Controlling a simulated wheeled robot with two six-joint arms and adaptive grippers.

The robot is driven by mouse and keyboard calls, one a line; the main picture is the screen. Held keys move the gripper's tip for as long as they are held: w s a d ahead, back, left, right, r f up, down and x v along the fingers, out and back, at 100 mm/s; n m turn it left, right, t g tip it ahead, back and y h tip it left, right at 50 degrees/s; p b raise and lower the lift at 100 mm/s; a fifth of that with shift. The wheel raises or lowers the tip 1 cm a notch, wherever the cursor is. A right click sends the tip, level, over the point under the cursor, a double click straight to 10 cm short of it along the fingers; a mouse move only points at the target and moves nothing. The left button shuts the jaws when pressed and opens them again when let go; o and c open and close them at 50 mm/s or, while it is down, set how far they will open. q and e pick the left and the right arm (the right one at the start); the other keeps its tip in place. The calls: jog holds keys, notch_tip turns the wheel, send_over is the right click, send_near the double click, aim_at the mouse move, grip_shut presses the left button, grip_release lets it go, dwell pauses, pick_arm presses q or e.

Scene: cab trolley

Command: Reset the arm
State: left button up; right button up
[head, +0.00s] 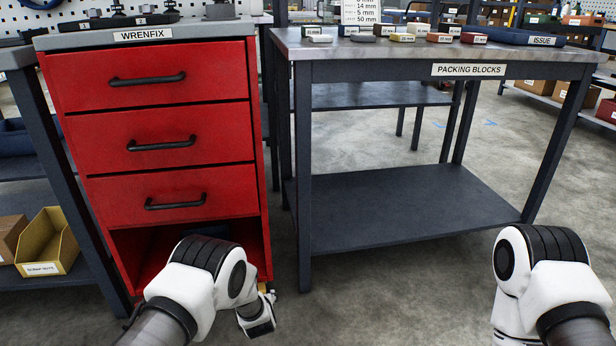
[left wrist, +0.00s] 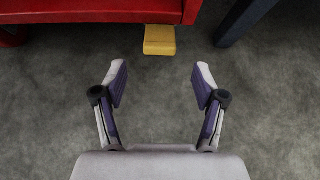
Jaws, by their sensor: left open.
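My left gripper (left wrist: 159,84) is open and empty in the left wrist view, its two fingers apart over the grey floor. Its fingertips point toward a yellow block-like piece (left wrist: 160,40) at the lower edge of the red cabinet, a short way beyond them. In the head view my left arm is bent low in front of the red WRENFIX cabinet (head: 165,107). My right arm shows at the lower right of the head view; its gripper is out of view.
The cabinet's three drawers look shut above an open bottom bay. The PACKING BLOCKS table (head: 400,205) stands right of it, with small blocks and a blue ISSUE tray (head: 500,37) on top. A yellow bin (head: 48,242) sits on the left shelf. Floor between my arms is clear.

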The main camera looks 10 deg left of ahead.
pick_arm(q)
jog(key=s+a+r+m+g+p, duration=0.2)
jog(key=s+a+r+p, duration=0.3)
jog(key=s, duration=0.4)
jog(key=s+r+m+g+h+p, duration=0.2)
jog(key=s+m+g, duration=0.2)
jog(key=s+m, duration=1.4)
jog(key=s+r+m+g+h+p, duration=0.15)
jog(key=s+m+g, duration=0.25)
jog(key=s+m, duration=1.4)
notch_tip(320, 180, up, 39)
jog(key=p, duration=3.8)
jog(key=shift+s+d+f+m, duration=0.2)
jog(key=shift+s+d+m, duration=0.1)
jog(key=shift+m, duration=0.1)
jog(key=shift+y, duration=0.25)
